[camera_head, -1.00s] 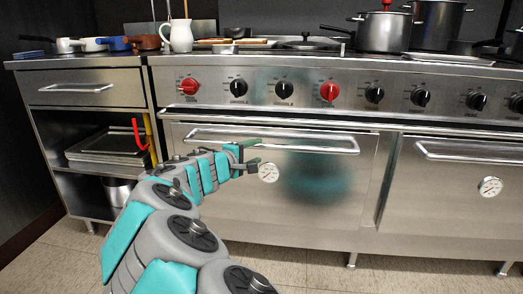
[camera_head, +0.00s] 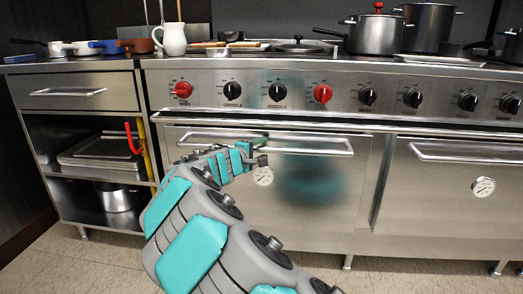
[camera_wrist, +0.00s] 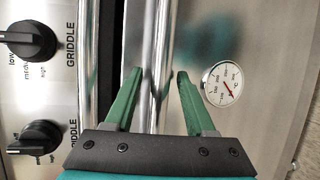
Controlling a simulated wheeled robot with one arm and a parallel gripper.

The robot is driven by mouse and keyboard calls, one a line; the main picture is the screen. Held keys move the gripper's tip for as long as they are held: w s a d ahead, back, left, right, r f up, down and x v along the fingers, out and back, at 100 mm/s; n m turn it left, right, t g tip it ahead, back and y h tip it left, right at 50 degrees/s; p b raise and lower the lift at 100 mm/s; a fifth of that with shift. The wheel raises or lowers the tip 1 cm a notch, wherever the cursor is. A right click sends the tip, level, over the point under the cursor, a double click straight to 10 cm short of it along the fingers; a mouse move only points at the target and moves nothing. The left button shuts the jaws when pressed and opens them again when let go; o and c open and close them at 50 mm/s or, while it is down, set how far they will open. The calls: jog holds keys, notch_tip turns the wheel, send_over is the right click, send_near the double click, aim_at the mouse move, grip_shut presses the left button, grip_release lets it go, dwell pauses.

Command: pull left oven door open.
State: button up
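The left oven door (camera_head: 225,203) is steel and shut, with a round dial near its top middle. Its long bar handle (camera_head: 310,152) runs across the top of the door. My gripper (camera_head: 261,151) is at the handle's middle, just above the dial, and partly hides the bar. In the wrist view, the green fingers of my gripper (camera_wrist: 161,72) are apart, with the handle (camera_wrist: 162,40) running between them. The dial (camera_wrist: 222,84) is just right of the right finger. I cannot tell whether the fingers touch the bar.
Red and black knobs (camera_head: 323,94) line the panel above the door. A second oven door (camera_head: 440,200) is at the right. Open shelves (camera_head: 72,172) with trays and a pot stand at the left. Pots (camera_head: 375,34) and a white pitcher (camera_head: 173,40) stand on top. Floor in front is clear.

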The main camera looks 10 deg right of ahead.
grip_shut()
dwell(1.2)
